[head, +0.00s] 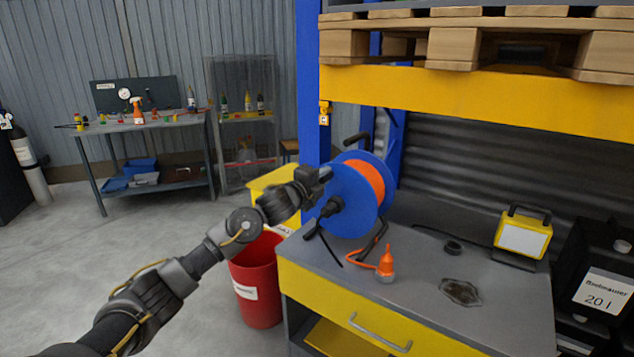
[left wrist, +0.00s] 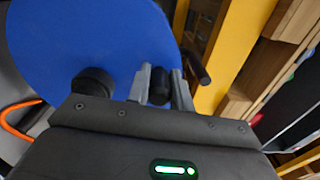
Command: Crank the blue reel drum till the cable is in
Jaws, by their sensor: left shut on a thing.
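The blue reel drum (head: 347,215) stands upright in its black frame on the grey workbench, with orange cable (head: 367,178) wound on it. A short end of orange cable runs from it to an orange plug (head: 386,262) on the bench top. My left gripper (head: 322,174) is at the upper left of the drum's face. In the left wrist view my left gripper (left wrist: 161,88) is shut on the black crank knob (left wrist: 160,86), with one finger on each side of it. The drum's blue face (left wrist: 95,40) fills the upper left there. My right gripper is not in view.
A red bin (head: 257,285) stands beside the bench, below my left arm. A blue post (head: 311,90) and a yellow shelf beam (head: 470,92) are close behind and above the reel.

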